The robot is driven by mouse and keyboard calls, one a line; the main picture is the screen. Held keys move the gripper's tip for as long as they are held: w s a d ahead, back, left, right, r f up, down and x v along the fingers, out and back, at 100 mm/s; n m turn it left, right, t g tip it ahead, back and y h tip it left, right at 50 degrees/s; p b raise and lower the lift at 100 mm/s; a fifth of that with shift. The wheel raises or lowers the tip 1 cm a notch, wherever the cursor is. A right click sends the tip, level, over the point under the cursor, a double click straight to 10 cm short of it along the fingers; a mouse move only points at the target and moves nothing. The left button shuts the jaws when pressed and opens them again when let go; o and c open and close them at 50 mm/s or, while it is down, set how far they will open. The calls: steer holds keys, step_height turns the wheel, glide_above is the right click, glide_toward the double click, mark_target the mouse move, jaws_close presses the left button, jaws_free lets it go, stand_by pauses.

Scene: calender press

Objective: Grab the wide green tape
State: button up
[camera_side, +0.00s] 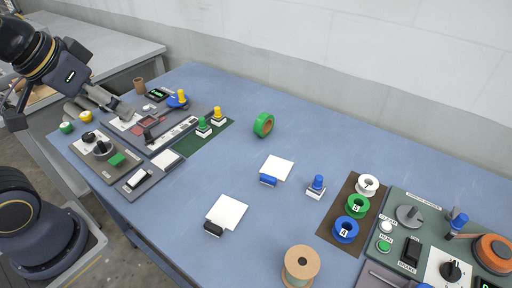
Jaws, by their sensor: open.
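The wide green tape (263,125) is a green roll standing on its edge on the blue table, near the back edge and right of the dark green mat. Nothing touches it. My gripper (15,115) is at the far left of the side view, partly cut off by the picture edge. It is well away from the tape, on the other side of the left-hand panels, and I see nothing held in it.
Left of the tape are a green mat (186,146) with green and yellow stamps and grey control panels. White pads (228,212), a blue stamp (317,186), numbered spools (356,206) and a large wooden spool (300,266) stand nearer. The table (310,140) around the tape is clear.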

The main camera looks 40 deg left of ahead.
steer(key=w+r+t, duration=0.1)
steer(key=w+r, duration=0.5)
steer(key=g, duration=0.3)
glide_above(264, 115)
steer(key=s, duration=0.5)
step_height(264, 115, down, 17)
steer(key=shift+m, duration=0.3)
steer(key=x, duration=1)
steer(key=shift+a+f, duration=0.2)
steer(key=shift+f, duration=0.05)
steer(key=x, duration=0.6)
steer(key=shift+w+d+f, duration=0.2)
steer(key=shift+d, duration=0.05)
